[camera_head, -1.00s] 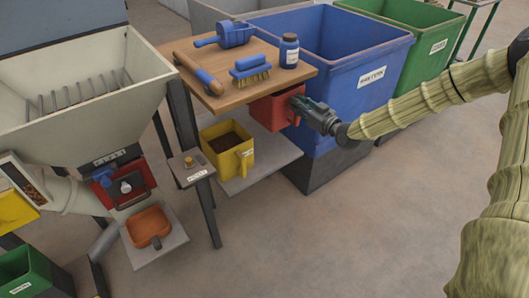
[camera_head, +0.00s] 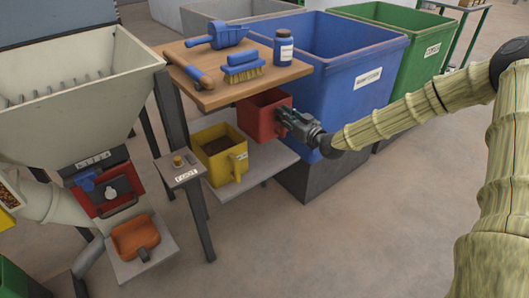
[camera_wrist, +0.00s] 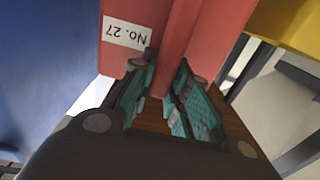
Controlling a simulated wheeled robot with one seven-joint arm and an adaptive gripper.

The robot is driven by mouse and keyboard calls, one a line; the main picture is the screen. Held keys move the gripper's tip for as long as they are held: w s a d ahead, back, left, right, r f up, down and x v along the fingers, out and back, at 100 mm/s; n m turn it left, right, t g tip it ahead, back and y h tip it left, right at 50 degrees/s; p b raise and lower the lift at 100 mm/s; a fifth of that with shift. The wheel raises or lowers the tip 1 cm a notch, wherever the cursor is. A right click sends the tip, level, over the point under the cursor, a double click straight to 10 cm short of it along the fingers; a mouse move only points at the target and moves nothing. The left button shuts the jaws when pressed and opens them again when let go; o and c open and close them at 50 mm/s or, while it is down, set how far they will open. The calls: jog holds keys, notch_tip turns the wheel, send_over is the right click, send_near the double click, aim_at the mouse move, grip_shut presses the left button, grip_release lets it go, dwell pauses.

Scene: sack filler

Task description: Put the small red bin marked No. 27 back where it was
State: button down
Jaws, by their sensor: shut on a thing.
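The small red bin (camera_head: 262,113) is at the right end of the lower shelf (camera_head: 262,165), below the wooden tabletop, beside the yellow bin. In the wrist view the red bin (camera_wrist: 220,30) fills the upper middle, and its white label (camera_wrist: 125,33) reads No. 27, upside down. My gripper (camera_head: 290,120) is shut on the bin's upright handle rib. In the wrist view my gripper's teal-padded fingers (camera_wrist: 160,95) lie on either side of the rib. The bin looks upright. I cannot tell whether its bottom touches the shelf.
A yellow bin (camera_head: 218,150) with dark contents stands left on the shelf. The wooden tabletop (camera_head: 210,95) above holds a scoop, a brush, a roller-like tool and a bottle. A large blue bin (camera_head: 345,95) stands close behind at right. Floor in front is clear.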

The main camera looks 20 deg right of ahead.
jog(key=shift+f+b, duration=1.65)
jog(key=shift+f, duration=3.45)
jog(key=c, duration=1.4)
grip_release()
jog(key=shift+f, duration=0.1)
jog(key=shift+o, duration=0.2)
